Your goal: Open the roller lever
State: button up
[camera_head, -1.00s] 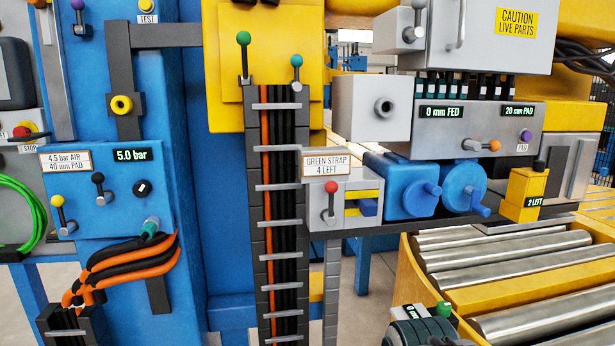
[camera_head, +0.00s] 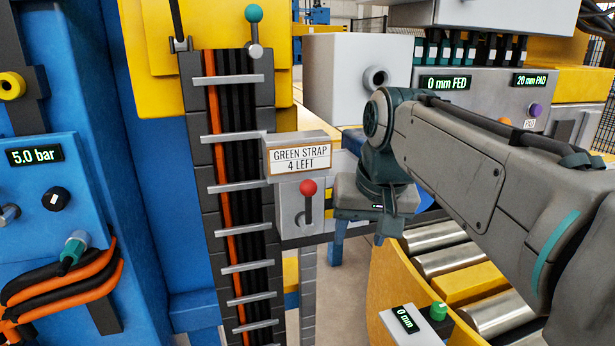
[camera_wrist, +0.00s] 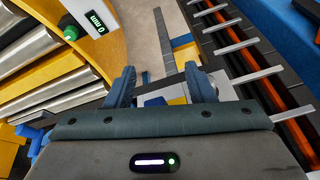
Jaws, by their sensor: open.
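A short lever with a red knob (camera_head: 308,188) stands upright on the front of a grey box, under the label "GREEN STRAP 4 LEFT" (camera_head: 300,158). No lever is labelled as the roller lever, so I cannot tell for certain which one it is. My gripper (camera_head: 381,228) is just right of the grey box in the head view, largely hidden by my wrist. In the wrist view my gripper (camera_wrist: 163,82) has its two fingers apart, with nothing held between them. Part of a pale box with yellow and blue pieces (camera_wrist: 172,92) shows beyond the fingers; the red knob is not clear there.
A vertical strap guide (camera_head: 240,190) with orange and black straps stands left of the lever box. A teal-knobbed lever (camera_head: 254,28) is at its top. Rollers (camera_head: 440,235) and a "0 mm" unit (camera_head: 410,322) lie right. A blue panel (camera_head: 55,180) stands far left.

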jog(key=y+p, duration=0.1)
jog(key=p, duration=0.1)
send_near(310, 181)
jog(key=shift+n+t, duration=0.3)
jog(key=x, duration=1.1)
jog(key=shift+s+a+f+b, duration=0.1)
jog(key=shift+s+f+b, duration=0.2)
jog(key=shift+b, duration=0.1)
grip_shut()
